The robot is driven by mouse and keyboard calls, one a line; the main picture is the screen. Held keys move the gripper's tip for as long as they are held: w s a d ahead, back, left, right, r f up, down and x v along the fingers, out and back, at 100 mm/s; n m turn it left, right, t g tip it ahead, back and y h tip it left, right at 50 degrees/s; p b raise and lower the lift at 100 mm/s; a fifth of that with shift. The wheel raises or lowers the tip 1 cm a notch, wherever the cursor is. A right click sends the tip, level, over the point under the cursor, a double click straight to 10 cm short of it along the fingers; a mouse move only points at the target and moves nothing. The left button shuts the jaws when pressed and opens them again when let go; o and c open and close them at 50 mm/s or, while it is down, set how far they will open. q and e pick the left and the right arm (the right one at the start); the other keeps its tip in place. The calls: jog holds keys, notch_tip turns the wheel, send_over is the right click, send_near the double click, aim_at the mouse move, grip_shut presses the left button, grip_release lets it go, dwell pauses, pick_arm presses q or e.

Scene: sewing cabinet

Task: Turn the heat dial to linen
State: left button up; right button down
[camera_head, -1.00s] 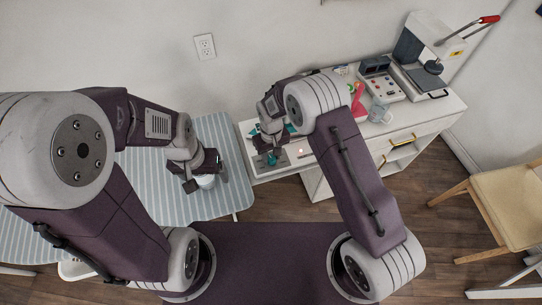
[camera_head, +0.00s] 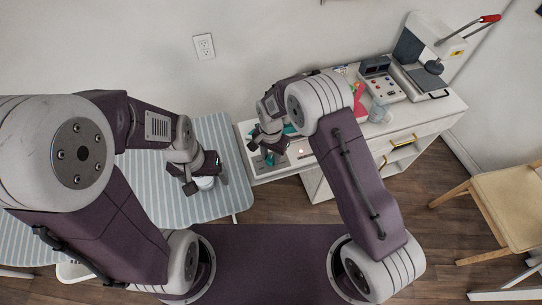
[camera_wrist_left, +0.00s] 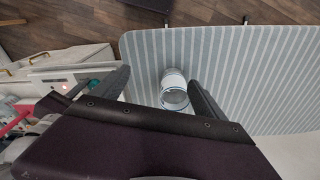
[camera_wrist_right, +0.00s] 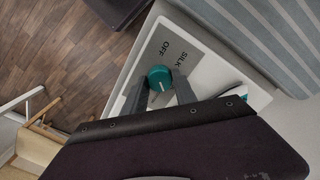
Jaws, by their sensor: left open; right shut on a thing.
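The heat dial is a round teal knob (camera_wrist_right: 159,74) with a white pointer mark, on a grey panel (camera_wrist_right: 170,42) on a white surface. The panel shows the words OFF and SILK; the rest of its lettering is hidden by my gripper. My right gripper (camera_wrist_right: 160,82) is shut on the dial, one finger on each side. In the head view the dial (camera_head: 270,158) shows below my right gripper (camera_head: 266,147). I cannot tell which word the pointer meets. My left gripper (camera_head: 205,178) is open over the striped ironing board (camera_head: 222,135), its fingers apart.
A white cylinder with blue rims (camera_wrist_left: 174,90) is between my left fingers, apparently not gripped. A small red light (camera_head: 301,152) glows right of the dial. A control box (camera_head: 385,87), a pink item (camera_head: 359,101) and a heat press (camera_head: 425,75) stand along the cabinet top (camera_head: 440,108).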

jog(key=m, duration=0.4)
jog(key=shift+m, duration=0.3)
jog(key=m, duration=0.3)
jog(key=shift+m, duration=0.4)
jog(key=m, duration=0.3)
jog(key=shift+m+b, duration=0.3)
jog(key=shift+m, duration=1.7)
jog(key=c, duration=1)
grip_release()
